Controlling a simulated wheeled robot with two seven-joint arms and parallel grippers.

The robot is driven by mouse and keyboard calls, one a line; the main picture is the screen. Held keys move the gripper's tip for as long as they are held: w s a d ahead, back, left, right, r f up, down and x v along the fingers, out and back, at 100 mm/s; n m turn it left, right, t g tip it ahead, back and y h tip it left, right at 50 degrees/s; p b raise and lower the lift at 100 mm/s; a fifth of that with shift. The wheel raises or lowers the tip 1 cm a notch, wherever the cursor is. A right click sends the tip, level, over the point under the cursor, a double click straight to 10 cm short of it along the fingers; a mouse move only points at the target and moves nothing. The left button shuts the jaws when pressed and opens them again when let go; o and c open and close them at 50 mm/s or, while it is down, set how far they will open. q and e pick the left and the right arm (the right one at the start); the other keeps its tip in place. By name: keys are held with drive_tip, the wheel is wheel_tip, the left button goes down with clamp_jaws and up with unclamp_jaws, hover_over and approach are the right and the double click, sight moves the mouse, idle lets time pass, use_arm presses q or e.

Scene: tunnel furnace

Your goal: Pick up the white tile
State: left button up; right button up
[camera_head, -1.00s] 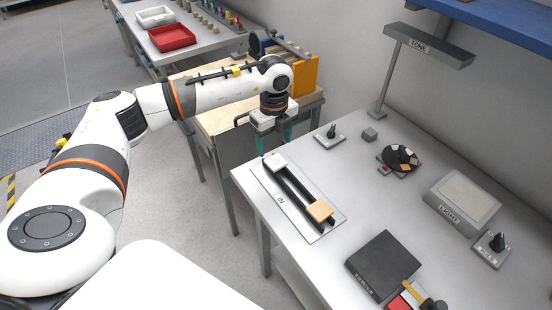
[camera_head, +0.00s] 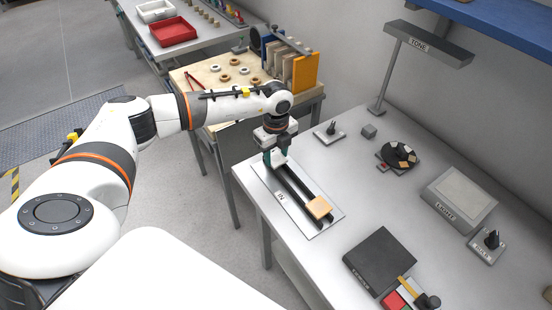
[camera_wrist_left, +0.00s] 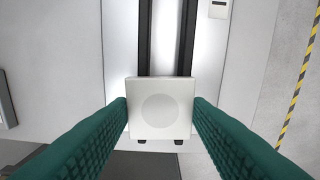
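The white tile (camera_wrist_left: 161,108) is square with a faint round mark. It lies at the far end of the two dark rails of the IN rack (camera_head: 305,213). In the head view the tile (camera_head: 278,158) is partly covered by my left gripper (camera_head: 280,158). The left gripper points down, with its green fingers on either side of the tile. In the wrist view the fingertips (camera_wrist_left: 161,104) are at its left and right edges. I cannot tell whether they press on it. An orange-tan tile (camera_head: 319,207) lies at the rack's near end. My right gripper is not in view.
A dark disc with small tiles (camera_head: 399,155), a LIGHT box (camera_head: 460,198), a dark slab (camera_head: 382,262) and a TONE lamp (camera_head: 428,45) stand on the grey bench. A wooden table (camera_head: 215,98) with rings and upright panels is behind my arm.

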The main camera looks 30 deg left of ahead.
use_arm(q)
drive_tip(key=c, duration=0.4)
drive_tip(key=shift+o, duration=0.2)
